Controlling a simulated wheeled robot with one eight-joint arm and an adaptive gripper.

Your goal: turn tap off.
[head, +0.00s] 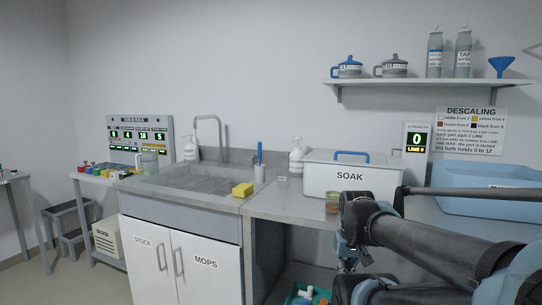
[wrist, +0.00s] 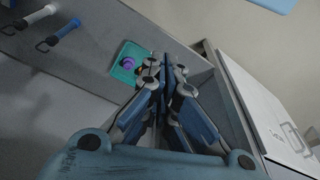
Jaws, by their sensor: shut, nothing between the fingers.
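The tap (head: 210,132) is a tall grey gooseneck spout at the back of the metal sink (head: 185,178) in the head view. Its handle is too small to make out, and I cannot tell whether water runs from it. My gripper (wrist: 165,65) is shut and empty in the wrist view, with its blue-grey fingers together. It is low in front of the counter, to the right of the sink and well away from the tap. The tap does not show in the wrist view.
A yellow sponge (head: 242,189) lies on the sink's front right edge. A white SOAK box (head: 350,180), a jar (head: 332,203) and a pump bottle (head: 297,155) stand on the counter. A teal tray (wrist: 122,72) lies under it. White cabinet doors (head: 155,255) front the sink.

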